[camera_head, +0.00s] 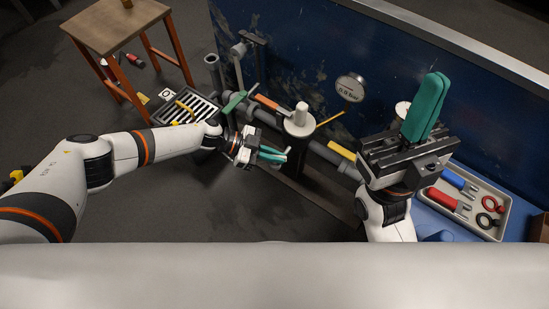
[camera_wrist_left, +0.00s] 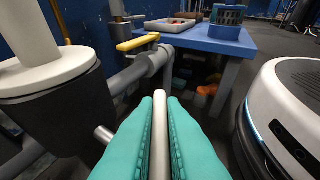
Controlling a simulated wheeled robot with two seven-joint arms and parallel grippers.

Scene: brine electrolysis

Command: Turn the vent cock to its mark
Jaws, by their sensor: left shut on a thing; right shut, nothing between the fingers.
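My left gripper (camera_head: 284,154) is beside the pipe run, in front of the white-topped cylinder (camera_head: 301,122). In the left wrist view its green fingers (camera_wrist_left: 160,98) are shut on a pale slim bar (camera_wrist_left: 160,135), which sticks out beyond the tips. I cannot tell whether this bar is the vent cock's handle; its far end and any mark are unclear. A yellow handle (camera_head: 342,150) on the pipe lies to the right; it also shows in the left wrist view (camera_wrist_left: 138,43). My right gripper (camera_head: 436,79) is shut and empty, pointing up.
A green lever (camera_head: 234,103), an orange handle (camera_head: 266,102) and a gauge (camera_head: 351,87) are along the pipe by the blue wall. A tray (camera_head: 487,233) of tools lies right. A stool (camera_head: 112,25) stands back left. The floor in front of the pipe is clear.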

